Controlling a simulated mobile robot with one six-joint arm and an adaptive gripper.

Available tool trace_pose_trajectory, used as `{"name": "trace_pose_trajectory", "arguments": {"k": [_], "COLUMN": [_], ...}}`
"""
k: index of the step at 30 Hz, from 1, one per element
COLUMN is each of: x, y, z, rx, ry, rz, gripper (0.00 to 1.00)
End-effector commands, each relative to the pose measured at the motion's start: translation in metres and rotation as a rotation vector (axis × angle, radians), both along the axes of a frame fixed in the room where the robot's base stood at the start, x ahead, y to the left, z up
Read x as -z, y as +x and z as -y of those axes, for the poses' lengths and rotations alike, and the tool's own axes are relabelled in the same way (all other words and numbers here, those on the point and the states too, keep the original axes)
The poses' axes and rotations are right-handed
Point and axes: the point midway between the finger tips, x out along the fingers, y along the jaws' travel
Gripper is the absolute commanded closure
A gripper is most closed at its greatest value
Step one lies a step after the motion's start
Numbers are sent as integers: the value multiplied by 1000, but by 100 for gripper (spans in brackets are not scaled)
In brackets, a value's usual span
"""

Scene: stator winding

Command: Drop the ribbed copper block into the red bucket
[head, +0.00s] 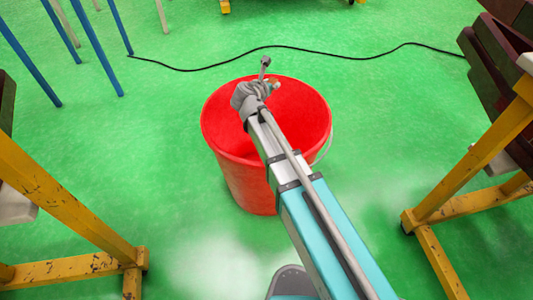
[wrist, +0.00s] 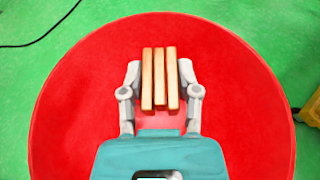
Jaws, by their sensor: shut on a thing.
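The ribbed copper block (wrist: 160,78) shows in the wrist view as several upright tan bars side by side. My gripper (wrist: 160,85) is shut on it, with one grey finger on each side. The red bucket (head: 240,180) stands on the green floor in the head view, and its red inside (wrist: 80,100) fills most of the wrist view behind the block. The block and my gripper are over the bucket's opening. How high the block is above the bottom I cannot tell.
Yellow trestle legs stand at the left (head: 60,205) and right (head: 470,160) of the bucket. Blue poles (head: 95,45) stand at the upper left. A black cable (head: 300,48) lies on the floor behind the bucket. The green floor around the bucket is mostly clear.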

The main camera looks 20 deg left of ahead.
Motion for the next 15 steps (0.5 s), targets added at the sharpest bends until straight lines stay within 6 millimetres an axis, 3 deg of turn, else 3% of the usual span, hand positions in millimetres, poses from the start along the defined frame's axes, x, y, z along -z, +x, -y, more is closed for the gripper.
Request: {"name": "trace_pose_trajectory", "arguments": {"k": [15], "x": [13], "y": [0], "z": [0], "rx": [0], "ry": [0], "rz": [1], "gripper": [100]}}
